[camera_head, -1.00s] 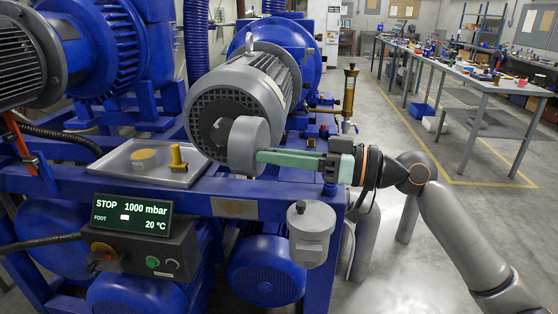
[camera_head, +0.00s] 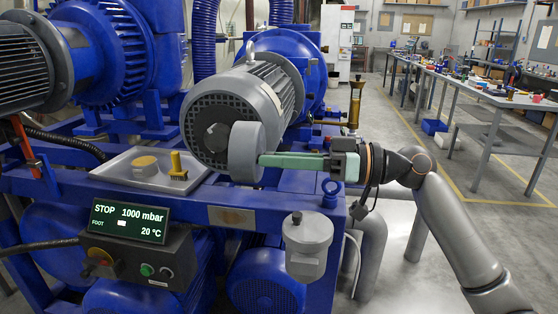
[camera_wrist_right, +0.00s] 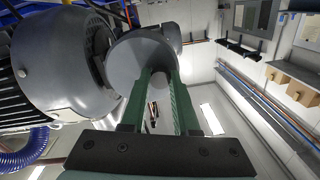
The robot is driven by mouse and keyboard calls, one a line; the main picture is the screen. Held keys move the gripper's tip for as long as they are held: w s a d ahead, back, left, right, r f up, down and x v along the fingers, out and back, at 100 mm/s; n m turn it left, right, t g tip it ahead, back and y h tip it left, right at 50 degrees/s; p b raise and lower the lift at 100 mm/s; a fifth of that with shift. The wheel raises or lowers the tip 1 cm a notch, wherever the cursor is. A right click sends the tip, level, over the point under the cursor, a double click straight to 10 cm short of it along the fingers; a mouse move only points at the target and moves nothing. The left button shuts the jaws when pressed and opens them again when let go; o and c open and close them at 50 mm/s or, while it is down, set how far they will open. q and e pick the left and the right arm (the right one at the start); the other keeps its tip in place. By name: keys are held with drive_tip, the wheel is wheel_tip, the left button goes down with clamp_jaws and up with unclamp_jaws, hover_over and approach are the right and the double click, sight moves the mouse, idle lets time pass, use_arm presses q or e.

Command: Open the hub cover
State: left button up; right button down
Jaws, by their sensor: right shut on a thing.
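The hub cover (camera_head: 245,153) is a thick grey disc at the near end of the grey finned motor (camera_head: 270,95). It stands off to the right of the dark hub (camera_head: 214,138) at the middle of the motor's end face, so part of the hub shows. My right gripper (camera_head: 264,160) comes in from the right, with its long green fingers at the cover's right edge, shut on it. In the right wrist view the cover (camera_wrist_right: 127,65) sits at the finger ends, beside the motor (camera_wrist_right: 60,65). My left gripper is not in view.
Below the motor are the blue frame, a metal tray (camera_head: 140,182) with yellow fittings, and a control box with a display (camera_head: 130,221). A grey canister (camera_head: 307,240) hangs below my right gripper. Benches (camera_head: 500,97) stand at the back right, with open floor before them.

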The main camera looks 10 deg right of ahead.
drive_tip(key=c, duration=0.7)
unclamp_jaws()
drive_tip(key=shift+o, duration=0.2)
drive_tip(key=b+v, duration=0.1)
drive_tip(key=v, duration=1.1)
drive_tip(key=shift+d+b, duration=0.25)
drive_tip(key=shift+b, duration=0.1)
drive_tip(key=shift+s, duration=0.1)
